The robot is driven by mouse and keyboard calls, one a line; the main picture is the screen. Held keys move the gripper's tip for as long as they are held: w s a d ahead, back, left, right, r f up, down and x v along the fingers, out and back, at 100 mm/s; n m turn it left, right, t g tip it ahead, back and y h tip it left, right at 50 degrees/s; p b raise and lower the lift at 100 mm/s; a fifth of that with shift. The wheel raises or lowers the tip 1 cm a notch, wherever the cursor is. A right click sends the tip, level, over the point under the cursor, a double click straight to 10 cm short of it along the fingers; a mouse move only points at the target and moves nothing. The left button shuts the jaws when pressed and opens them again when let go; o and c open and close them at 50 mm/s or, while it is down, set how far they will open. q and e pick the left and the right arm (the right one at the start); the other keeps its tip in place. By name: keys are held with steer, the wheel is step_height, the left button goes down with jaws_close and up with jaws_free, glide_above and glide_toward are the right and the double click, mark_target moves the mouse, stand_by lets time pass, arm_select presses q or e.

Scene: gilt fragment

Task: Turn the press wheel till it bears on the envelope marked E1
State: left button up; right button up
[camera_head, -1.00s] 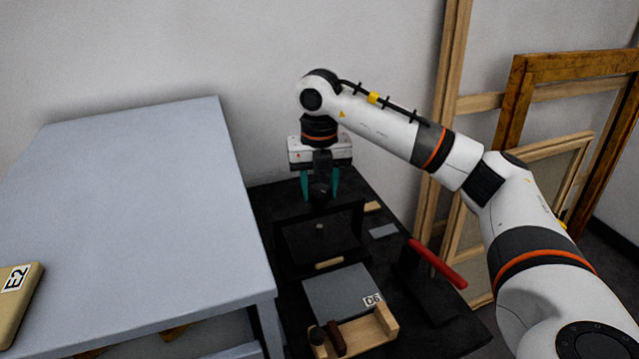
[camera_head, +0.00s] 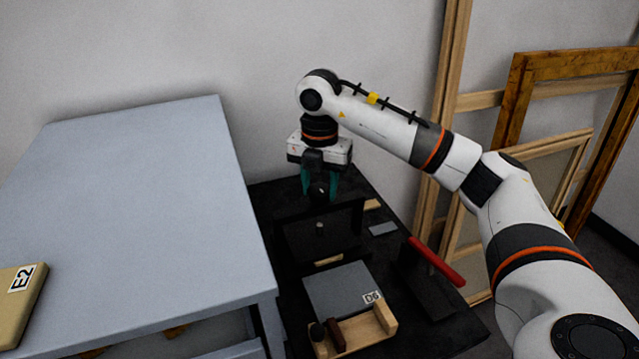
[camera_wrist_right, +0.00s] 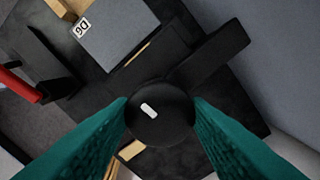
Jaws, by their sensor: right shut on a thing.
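The black press (camera_head: 358,218) stands on the dark bench beside the grey table; its crossbar shows in the right wrist view (camera_wrist_right: 215,55). The press wheel (camera_wrist_right: 160,114) is a dark round disc with a short white mark on top. My right gripper (camera_head: 319,190) points down from above with its teal fingers on either side of the wheel, shut on it. A pale tan edge (camera_head: 328,259) shows low at the front of the press. No E1 label is readable, and I cannot tell whether the press bears on anything. My left gripper is not in view.
A grey plate marked D6 (camera_head: 335,288) and a wooden rack (camera_head: 366,329) with dark-handled tools lie in front of the press. A red-handled lever (camera_head: 437,262) stands to the right. A tan envelope marked E2 (camera_head: 15,300) lies on the mostly clear table (camera_head: 140,200).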

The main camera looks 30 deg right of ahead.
mark_target(320, 188)
steer(key=shift+r, duration=0.1)
steer(key=o, duration=1)
steer(key=shift+r, duration=0.25)
step_height(320, 188, up, 11)
steer(key=p, duration=0.1)
steer(key=shift+r, duration=0.2)
